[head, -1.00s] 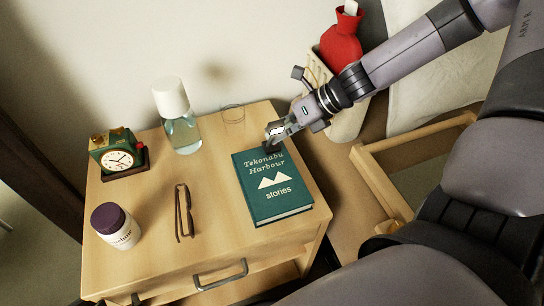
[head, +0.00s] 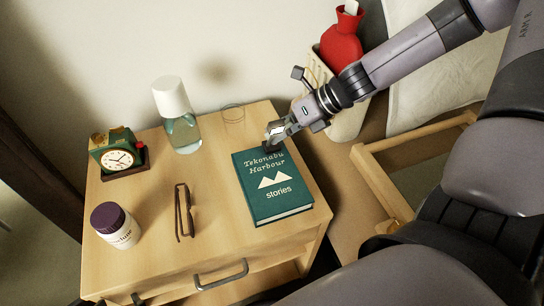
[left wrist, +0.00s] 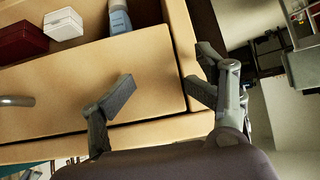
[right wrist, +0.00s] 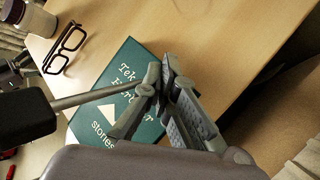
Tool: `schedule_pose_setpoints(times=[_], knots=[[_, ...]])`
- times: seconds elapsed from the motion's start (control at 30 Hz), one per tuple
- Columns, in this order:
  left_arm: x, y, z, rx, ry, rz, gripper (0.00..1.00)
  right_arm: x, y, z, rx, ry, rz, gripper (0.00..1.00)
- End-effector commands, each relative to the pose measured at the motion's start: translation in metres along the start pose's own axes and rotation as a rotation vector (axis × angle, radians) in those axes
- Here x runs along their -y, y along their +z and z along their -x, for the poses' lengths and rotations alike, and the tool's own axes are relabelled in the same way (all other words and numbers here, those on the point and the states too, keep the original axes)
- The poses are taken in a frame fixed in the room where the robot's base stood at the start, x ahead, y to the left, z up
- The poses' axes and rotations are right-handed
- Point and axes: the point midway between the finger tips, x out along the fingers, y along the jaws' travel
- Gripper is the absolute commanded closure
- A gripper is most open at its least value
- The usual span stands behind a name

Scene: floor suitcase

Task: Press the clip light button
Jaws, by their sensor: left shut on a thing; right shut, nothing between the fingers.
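The dark clip light (right wrist: 25,115) shows at the left of the right wrist view. Its thin grey stem runs towards my right gripper (right wrist: 165,85), near the top edge of the green book (right wrist: 110,85). In the head view, a dark block, seemingly the light's head (head: 298,73), sits beside my right wrist. My right gripper (head: 272,138) is shut and empty at the book's top edge; the button is not distinguishable. My left gripper (left wrist: 160,90) shows in the left wrist view with its fingers spread across a wooden drawer front. What it holds cannot be made out.
A red hot-water bottle (head: 341,45) stands behind my right arm. The open drawer holds boxes (left wrist: 63,24).

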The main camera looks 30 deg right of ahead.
Motion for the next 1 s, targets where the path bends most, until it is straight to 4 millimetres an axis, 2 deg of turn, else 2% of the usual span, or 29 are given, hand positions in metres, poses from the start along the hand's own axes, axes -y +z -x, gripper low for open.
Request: schedule_pose_setpoints(times=[0.03, 1.0], knots=[[-0.003, -0.011, 0.0, -0.037, 0.008, 0.001, 0.6, 0.005, -0.005, -0.001, -0.005, -0.006, -0.01, 1.0], [0.005, -0.006, 0.014, 0.086, -0.007, 0.001, 0.6, -0.001, 0.011, 0.01, 0.0, -0.003, -0.002, 1.0]])
